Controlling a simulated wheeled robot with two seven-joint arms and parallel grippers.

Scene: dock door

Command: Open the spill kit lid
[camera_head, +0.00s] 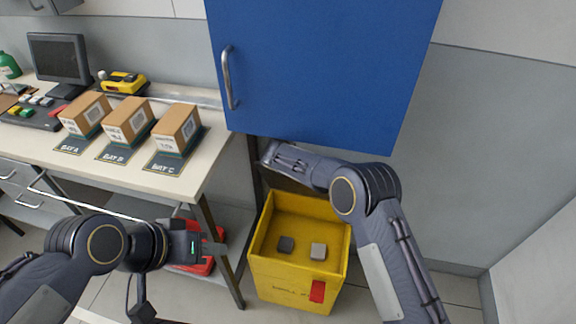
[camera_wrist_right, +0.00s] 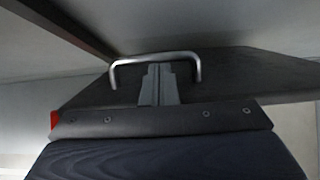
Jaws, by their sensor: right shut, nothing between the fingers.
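The yellow spill kit bin (camera_head: 293,273) stands on the floor with its top open. Two small blocks, one dark and one light grey, show inside. A dark panel behind its rear rim is mostly hidden by my right arm; it looks like the raised lid. My right gripper (camera_head: 273,153) is above the bin's back, below the blue cabinet. In the right wrist view the shut fingers (camera_wrist_right: 158,72) are at a silver U-shaped handle (camera_wrist_right: 118,63) on a dark panel; contact is unclear. My left gripper (camera_head: 218,249) is left of the bin, its finger gap not visible.
A blue cabinet door (camera_head: 325,70) with a silver handle hangs above the bin. A bench (camera_head: 110,175) with several boxes, a monitor and a yellow device is at left. A red case (camera_head: 195,267) lies underneath. Floor right of the bin is clear.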

